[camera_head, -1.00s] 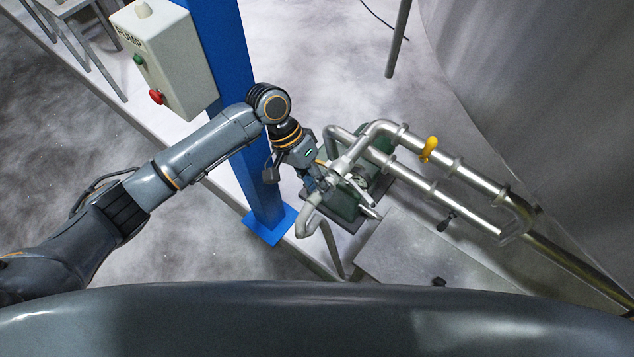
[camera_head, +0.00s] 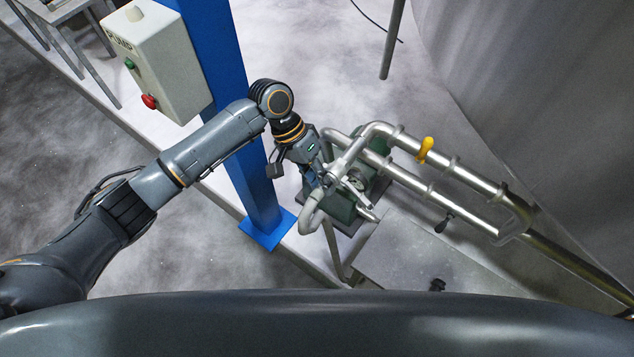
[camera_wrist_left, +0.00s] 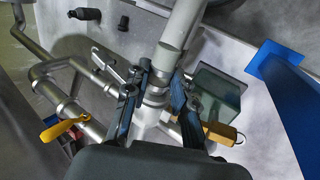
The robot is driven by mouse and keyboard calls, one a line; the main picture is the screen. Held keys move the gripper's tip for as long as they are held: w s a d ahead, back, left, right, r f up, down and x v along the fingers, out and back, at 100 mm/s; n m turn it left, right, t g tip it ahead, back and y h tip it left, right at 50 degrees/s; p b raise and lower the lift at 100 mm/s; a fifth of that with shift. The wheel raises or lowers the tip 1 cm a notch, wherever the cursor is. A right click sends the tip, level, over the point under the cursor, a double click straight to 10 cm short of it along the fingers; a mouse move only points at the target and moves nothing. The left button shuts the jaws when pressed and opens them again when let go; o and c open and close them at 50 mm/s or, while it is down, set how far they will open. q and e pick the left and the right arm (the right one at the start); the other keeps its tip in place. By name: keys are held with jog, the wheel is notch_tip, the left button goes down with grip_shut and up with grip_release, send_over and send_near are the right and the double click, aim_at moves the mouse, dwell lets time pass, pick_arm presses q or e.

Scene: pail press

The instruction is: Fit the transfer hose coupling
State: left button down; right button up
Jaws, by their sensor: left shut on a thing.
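My left gripper (camera_head: 328,182) is at the pump's pipework. The fingers hide much of the joint, so I cannot tell whether the coupling is seated. The green pump body (camera_head: 346,208) is under the pipes. My right gripper is not in view.
Steel pipes (camera_head: 474,181) with a yellow lever (camera_head: 425,149) run to the right. A blue post (camera_head: 262,195) stands close left of the gripper. A pump control box (camera_head: 160,62) with green and red buttons is at upper left. A pale slab (camera_head: 415,255) lies lower right.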

pick_arm(q)
jog(key=shift+w+d, duration=0.1)
jog(key=shift+w, duration=0.05)
jog(key=c, duration=1)
grip_release()
jog(key=v, duration=1.2)
